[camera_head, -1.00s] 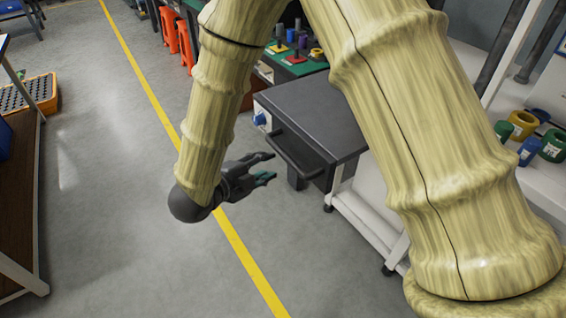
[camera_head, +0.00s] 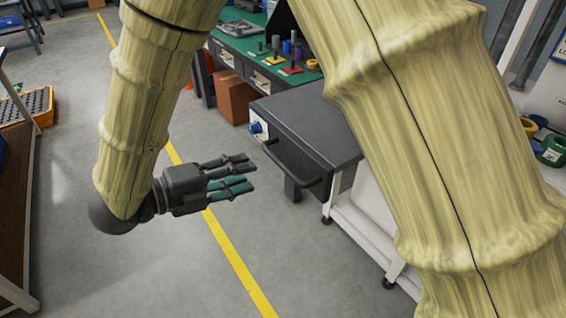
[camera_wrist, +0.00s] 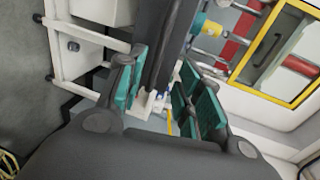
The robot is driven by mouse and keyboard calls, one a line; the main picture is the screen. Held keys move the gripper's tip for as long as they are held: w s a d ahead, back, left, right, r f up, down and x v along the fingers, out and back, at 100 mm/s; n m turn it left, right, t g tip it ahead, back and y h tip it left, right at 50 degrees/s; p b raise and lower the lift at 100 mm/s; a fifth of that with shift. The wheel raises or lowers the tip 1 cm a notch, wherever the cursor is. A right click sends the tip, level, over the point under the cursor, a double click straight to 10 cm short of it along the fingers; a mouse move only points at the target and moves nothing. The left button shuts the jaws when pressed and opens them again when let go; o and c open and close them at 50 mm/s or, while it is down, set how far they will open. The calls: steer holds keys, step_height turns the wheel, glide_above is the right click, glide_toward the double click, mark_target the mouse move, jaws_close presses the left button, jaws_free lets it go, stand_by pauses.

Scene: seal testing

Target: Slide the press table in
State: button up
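The press table (camera_head: 306,112) is a dark grey block with a flat top, at the centre right of the head view. A black bar handle (camera_head: 291,166) sticks out from its near left face. My gripper (camera_head: 254,176) is to the left of the handle, pointing right at it, with a small gap seen between fingertips and bar. Its fingers, with green pads, are apart and hold nothing. In the wrist view a dark bar (camera_wrist: 172,45), which looks like the handle, lies ahead between the open fingers (camera_wrist: 158,92). My arm hides the table's right side.
A white frame (camera_head: 352,213) on castors stands under the table. A blue knob (camera_head: 256,128) is on its left corner. A green-topped bench (camera_head: 245,42) with coloured parts stands behind. A yellow line (camera_head: 236,255) crosses the open grey floor. A yellow-framed window (camera_wrist: 284,50) shows in the wrist view.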

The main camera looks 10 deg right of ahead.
mark_target(278, 164)
steer(key=shift+x, duration=5.3)
steer(key=shift+r, duration=0.1)
jaws_close()
